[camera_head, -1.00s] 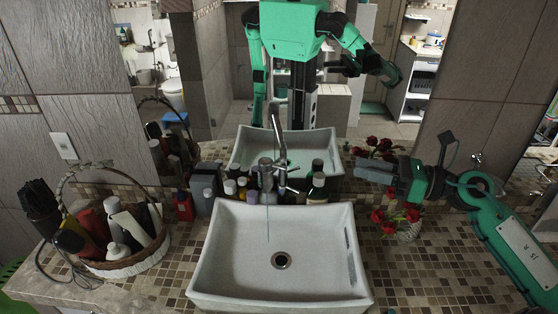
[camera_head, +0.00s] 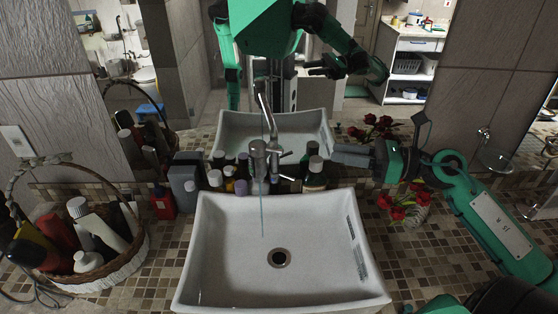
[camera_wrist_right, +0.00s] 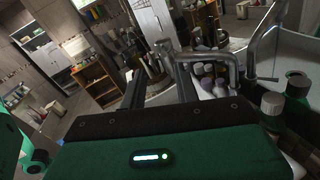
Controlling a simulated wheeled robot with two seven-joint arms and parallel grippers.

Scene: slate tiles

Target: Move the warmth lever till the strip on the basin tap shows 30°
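The silver basin tap (camera_head: 258,162) stands behind the white basin (camera_head: 215,245), with a thin stream of water falling from it. A short lever (camera_head: 286,153) sticks out from its right side. No strip reading is legible. My right gripper (camera_head: 335,154) comes in from the right at about lever height, fingers towards the tap, with a gap between them and the lever. In the right wrist view its two dark fingers (camera_wrist_right: 160,88) are apart with nothing held between them. The tap (camera_wrist_right: 222,62) shows there beyond and right of the fingers. My left gripper is out of view.
Several bottles (camera_head: 315,175) crowd around the tap's base. A vase of red flowers (camera_head: 408,208) stands beneath my right forearm. A wicker basket (camera_head: 128,268) of toiletries is at the left. A mirror behind reflects the basin, the tap and me.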

